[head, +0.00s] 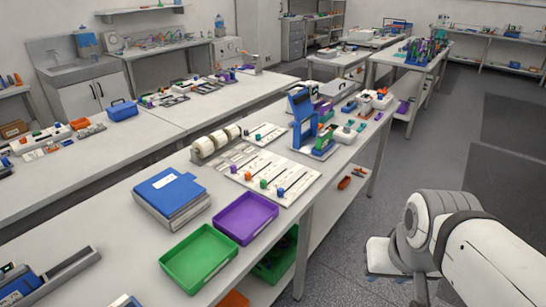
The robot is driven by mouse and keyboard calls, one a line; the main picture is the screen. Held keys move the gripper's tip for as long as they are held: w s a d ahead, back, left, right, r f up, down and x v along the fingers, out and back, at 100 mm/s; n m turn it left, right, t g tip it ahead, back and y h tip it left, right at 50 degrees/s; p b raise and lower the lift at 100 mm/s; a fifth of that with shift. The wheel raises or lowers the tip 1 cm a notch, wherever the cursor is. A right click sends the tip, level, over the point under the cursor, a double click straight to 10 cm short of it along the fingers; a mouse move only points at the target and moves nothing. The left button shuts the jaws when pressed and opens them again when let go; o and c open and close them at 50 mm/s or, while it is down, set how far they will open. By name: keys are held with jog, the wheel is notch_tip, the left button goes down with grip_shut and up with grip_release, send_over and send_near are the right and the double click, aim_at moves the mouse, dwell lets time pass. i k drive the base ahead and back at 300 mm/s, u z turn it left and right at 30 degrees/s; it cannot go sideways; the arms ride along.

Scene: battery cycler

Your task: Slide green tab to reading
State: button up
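A white board with several parallel slots (290,172) lies on the long bench. A small green tab (264,184) sits near the board's front edge, between an orange tab (248,176) and a blue tab (280,192). A purple tab (234,168) is at the left end of this row. The markings on the board are too small to read. My white arm shows at the lower right, over the floor and well apart from the board. I cannot make out my gripper's fingers.
A green tray (200,258), a purple tray (245,218) and a blue box (170,192) stand left and in front of the board. A white roller device (215,142) is behind it. A blue stand (303,118) rises at the back right. The aisle floor is clear.

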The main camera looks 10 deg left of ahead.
aim_at(263, 183)
jog(key=u, duration=0.3)
jog(key=i, duration=1.1)
jog(key=u, duration=0.2)
